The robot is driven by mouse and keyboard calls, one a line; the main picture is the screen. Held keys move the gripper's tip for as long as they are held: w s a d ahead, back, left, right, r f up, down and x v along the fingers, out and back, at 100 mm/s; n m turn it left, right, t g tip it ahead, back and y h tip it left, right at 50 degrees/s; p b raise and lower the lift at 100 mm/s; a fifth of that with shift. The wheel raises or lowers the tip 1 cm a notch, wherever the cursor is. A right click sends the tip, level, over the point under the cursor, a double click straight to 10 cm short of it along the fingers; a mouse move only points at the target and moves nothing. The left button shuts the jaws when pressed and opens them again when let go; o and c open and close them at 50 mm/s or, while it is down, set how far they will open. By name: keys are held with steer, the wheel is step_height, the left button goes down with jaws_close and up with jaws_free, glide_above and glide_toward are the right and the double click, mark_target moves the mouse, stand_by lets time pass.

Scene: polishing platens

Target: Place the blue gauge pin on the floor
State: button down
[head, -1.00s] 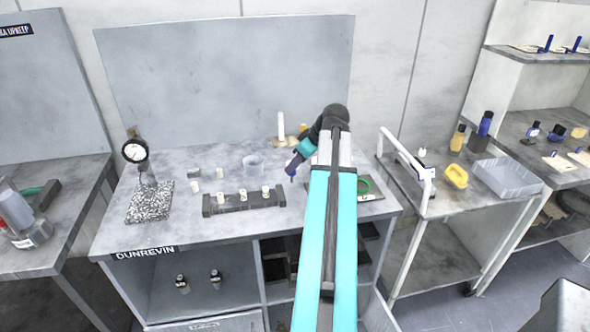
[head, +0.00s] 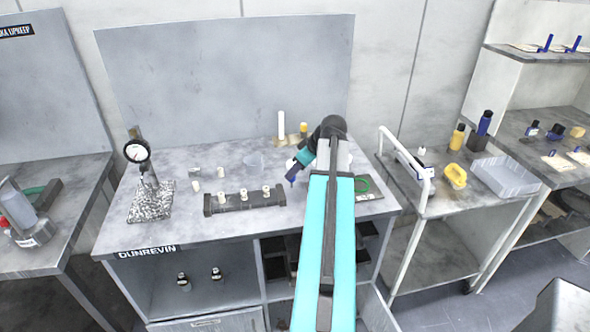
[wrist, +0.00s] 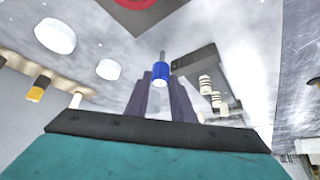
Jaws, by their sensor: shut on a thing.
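The blue gauge pin (head: 291,178) is held at the end of my gripper (head: 297,167), over the right half of the grey bench top. In the wrist view the blue pin (wrist: 161,73) with its thin grey tip sits between the dark fingers of my gripper (wrist: 160,84). The pin appears a little above the bench; contact with the surface cannot be told. The floor (head: 440,308) shows grey at the lower right, below the white cart.
A dark block (head: 245,203) with several pale pegs stands left of my gripper. A dial gauge on a speckled base (head: 150,202) is farther left. A white cart (head: 430,207) with a yellow item and a grey tray stands right. Open shelves lie under the bench.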

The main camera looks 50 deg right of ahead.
steer(key=shift+f, duration=0.3)
steer(key=c, duration=1.5)
jaws_free()
steer(key=shift+r, duration=0.25)
steer(key=shift+b+v, duration=1.3)
steer(key=shift+v, duration=4.65)
